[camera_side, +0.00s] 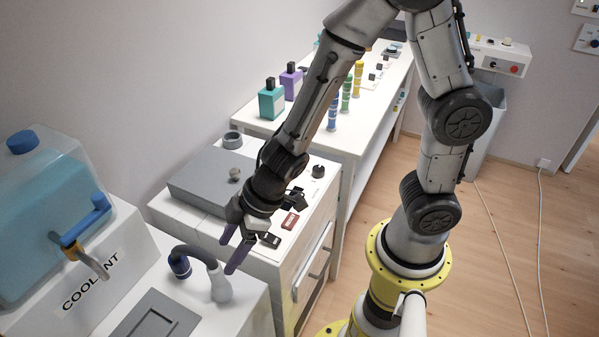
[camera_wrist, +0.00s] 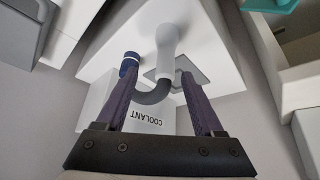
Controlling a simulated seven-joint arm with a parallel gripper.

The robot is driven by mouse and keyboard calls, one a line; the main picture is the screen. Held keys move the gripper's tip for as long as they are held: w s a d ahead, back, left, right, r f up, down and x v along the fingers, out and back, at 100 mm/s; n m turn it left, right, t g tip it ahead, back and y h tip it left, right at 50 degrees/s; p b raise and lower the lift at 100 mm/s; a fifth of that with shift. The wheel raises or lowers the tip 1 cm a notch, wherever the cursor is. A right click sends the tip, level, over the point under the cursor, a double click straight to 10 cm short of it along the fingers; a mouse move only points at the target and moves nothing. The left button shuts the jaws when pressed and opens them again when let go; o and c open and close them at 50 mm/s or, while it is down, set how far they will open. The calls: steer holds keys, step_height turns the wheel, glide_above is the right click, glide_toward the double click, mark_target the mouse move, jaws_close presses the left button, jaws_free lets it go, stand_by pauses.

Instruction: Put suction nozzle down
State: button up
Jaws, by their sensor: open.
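The suction nozzle (camera_side: 221,287) is a pale, bulb-ended piece on a curved dark grey hose (camera_side: 197,252). The hose rises from a blue-collared socket (camera_side: 180,266) on the white counter. The nozzle points down at the counter near its edge. In the wrist view the nozzle (camera_wrist: 168,42) and the hose (camera_wrist: 155,95) show between and beyond my purple fingers, with the blue collar (camera_wrist: 129,62) by the left fingertip. My gripper (camera_side: 230,254) is open and empty, above the counter close to the nozzle; it also shows in the wrist view (camera_wrist: 159,74). I cannot tell the exact gap.
A coolant tank (camera_side: 40,225) with a blue-handled tap (camera_side: 88,222) stands left. A recessed grey plate (camera_side: 155,322) lies in front of the socket. A white cabinet with a grey lid (camera_side: 205,180) and buttons is behind my gripper. Bottles stand on the table beyond.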

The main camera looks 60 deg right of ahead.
steer(key=d+r+m+t+h, duration=0.3)
steer(key=d+r+m+h, duration=0.15)
steer(key=d+r, duration=0.85)
steer(key=s+d+r+m+g, duration=0.1)
steer(key=s+d+r+m, duration=0.1)
steer(key=s, duration=0.5)
steer(key=s+d+r+m, duration=0.2)
steer(key=s, duration=0.5)
steer(key=shift+d+g, duration=0.35)
steer(key=shift+g, duration=0.05)
steer(key=shift+r+y, duration=0.15)
steer(key=shift+y, duration=0.1)
